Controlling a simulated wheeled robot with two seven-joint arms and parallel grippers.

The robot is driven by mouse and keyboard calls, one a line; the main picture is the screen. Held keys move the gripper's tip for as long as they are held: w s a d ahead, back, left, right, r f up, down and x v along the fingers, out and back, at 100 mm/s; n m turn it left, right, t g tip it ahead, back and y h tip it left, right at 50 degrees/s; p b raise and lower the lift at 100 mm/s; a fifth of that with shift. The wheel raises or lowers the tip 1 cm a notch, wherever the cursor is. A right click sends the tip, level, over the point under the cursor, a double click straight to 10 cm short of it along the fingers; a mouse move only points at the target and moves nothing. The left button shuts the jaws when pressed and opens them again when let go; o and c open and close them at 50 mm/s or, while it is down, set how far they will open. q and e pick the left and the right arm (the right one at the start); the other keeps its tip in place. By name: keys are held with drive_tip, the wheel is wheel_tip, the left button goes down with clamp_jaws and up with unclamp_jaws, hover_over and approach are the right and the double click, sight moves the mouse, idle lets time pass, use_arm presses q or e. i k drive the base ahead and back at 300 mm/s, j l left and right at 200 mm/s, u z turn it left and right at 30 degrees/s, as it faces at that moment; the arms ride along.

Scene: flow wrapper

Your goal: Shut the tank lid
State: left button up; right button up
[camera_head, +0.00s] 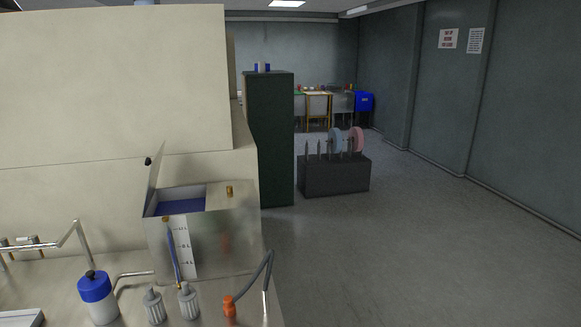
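The tank (222,238) is a shiny metal box at the lower left, standing on the bench against a cream machine body. Its lid (154,181) stands raised and tilted at the tank's left side, with a small dark knob (148,161) on it. The opening shows dark blue contents (181,206) inside. The right part of the top is a fixed metal cover with a small brass fitting (229,190). A white scale strip with a blue tube runs down the front. Neither of my grippers shows in the head view.
A bottle with a blue cap (95,297), two grey ribbed knobs (188,301) and an orange fitting with a grey hose (230,308) stand in front of the tank. Bent metal pipes are at left. A dark green cabinet (270,138) stands behind. The floor at right is clear.

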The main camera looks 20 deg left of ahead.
sight(155, 162)
drive_tip(key=j+u, duration=0.35)
drive_tip(key=i+j+u, duration=0.15)
drive_tip(key=j+u, duration=0.2)
drive_tip(key=i+j+u, duration=0.15)
drive_tip(key=j+u, duration=0.15)
drive_tip(key=j, duration=0.2)
